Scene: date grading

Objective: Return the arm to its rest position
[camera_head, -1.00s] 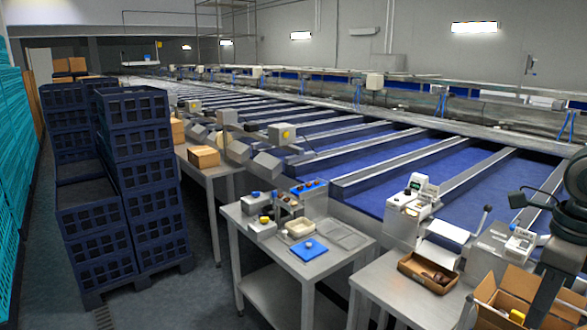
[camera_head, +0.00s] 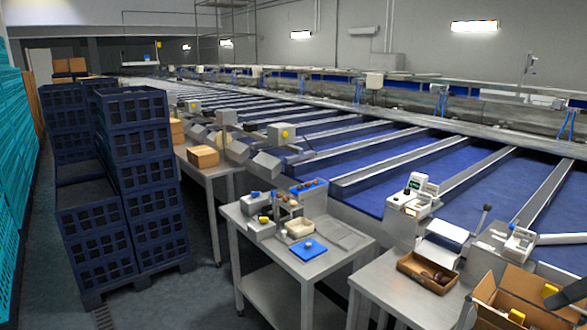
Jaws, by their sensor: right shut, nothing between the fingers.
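Only a dark end part of my right arm shows, at the right edge of the head view. My right gripper (camera_head: 562,297) is there, cut off by the frame, over the open cardboard box (camera_head: 491,292). It is shut and holds nothing. My left gripper is not in view.
A small brown box (camera_head: 429,271) with dark dates stands on the near steel table (camera_head: 378,284), beside a white device (camera_head: 411,212). A blue pad (camera_head: 308,250) lies on the table to the left. Stacked blue crates (camera_head: 145,170) stand at left; a blue-lined conveyor (camera_head: 420,175) runs behind.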

